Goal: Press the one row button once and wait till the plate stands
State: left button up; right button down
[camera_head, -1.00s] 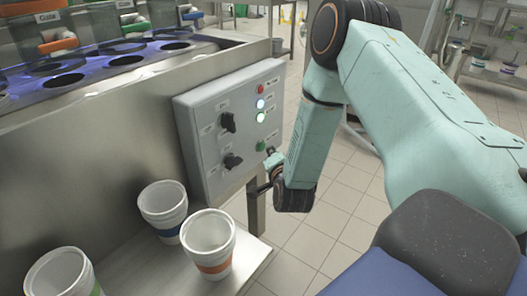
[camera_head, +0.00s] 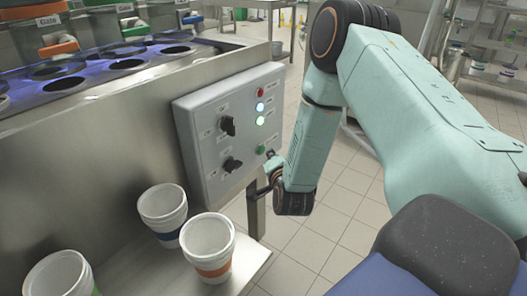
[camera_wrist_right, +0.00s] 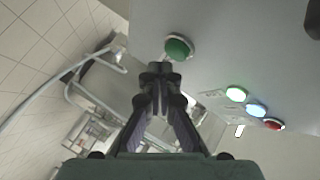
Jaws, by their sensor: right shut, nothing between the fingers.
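The grey control box (camera_head: 205,150) on the steel machine's side carries a green button (camera_head: 262,149) low on its right edge. Above it are a red lamp (camera_head: 260,92) and two lit lamps. The wrist view shows the green button (camera_wrist_right: 179,47) just beyond my right gripper (camera_wrist_right: 158,70). The gripper's fingers are shut and empty, with the tips close to the button; I cannot tell whether they touch it. In the head view the right gripper (camera_head: 270,164) is small beside the box's lower right edge. The dark plate (camera_head: 95,78) with round holes lies in the machine top. My left gripper is not in view.
Two black knobs (camera_head: 228,126) stick out from the box. Stacked white cups (camera_head: 208,238) with coloured bands stand on the steel shelf below, near the box. A post (camera_head: 256,208) stands under the box. Tiled floor (camera_head: 335,222) is open to the right.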

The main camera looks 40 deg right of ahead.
dwell(0.4)
jog(key=shift+w+a, duration=0.15)
jog(key=shift+w, duration=0.3)
